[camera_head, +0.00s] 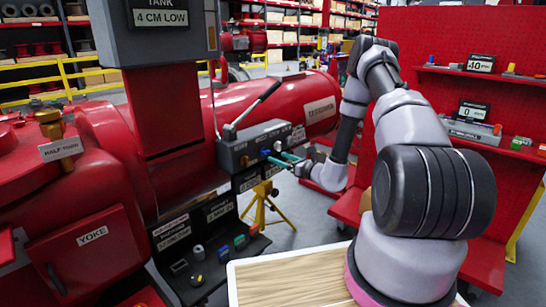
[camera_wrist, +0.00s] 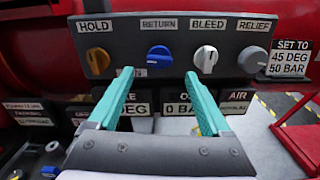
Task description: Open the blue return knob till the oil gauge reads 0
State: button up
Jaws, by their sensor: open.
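The blue return knob (camera_wrist: 160,56) sits on the grey panel under the RETURN label, its grip lying roughly sideways. It also shows as a small blue spot in the head view (camera_head: 265,151). My gripper (camera_wrist: 158,74) is open, with its two teal fingers spread; in the head view they point at the panel (camera_head: 287,160). The fingertips appear just below and to either side of the blue knob; contact is not visible. Below the panel, a dark display (camera_wrist: 178,108) with a label starting with O shows 0 and BA; its right part is hidden by a finger.
An orange HOLD knob (camera_wrist: 97,61) is left of the blue knob; a white BLEED knob (camera_wrist: 205,58) and a grey RELIEF knob (camera_wrist: 255,60) are to the right. A lever (camera_head: 254,108) rises above the panel. A wooden-topped table (camera_head: 290,278) stands in front.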

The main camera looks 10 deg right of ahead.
jog(key=v, duration=0.5)
jog(key=shift+s+d, duration=0.2)
jog(key=shift+s, duration=0.1)
jog(key=s+a+r+n+g+y, duration=0.1)
jog(key=s+a+r+n+g, duration=0.4)
jog(key=r, duration=0.3)
jog(key=s+a+r+n+g+y, duration=0.1)
jog(key=s+a+r+n+g, duration=0.25)
jog(key=r+n, duration=0.35)
jog(key=s+a+r+n+g+y, duration=0.1)
jog(key=s+a+r+n+g, duration=0.3)
jog(key=r, duration=0.5)
jog(key=s+d+r+n+t+h, duration=0.2)
jog(key=s+d+r+n+h, duration=0.3)
jog(key=s+r, duration=0.2)
jog(key=s+d+r+n+t+h, duration=0.3)
jog(key=s+d+r+h, duration=0.3)
jog(key=s, duration=0.5)
jog(key=shift+s+d+r+n+h, duration=0.3)
jog(key=shift+r+n, duration=0.1)
jog(key=shift+n, duration=0.5)
jog(key=shift+a, duration=0.1)
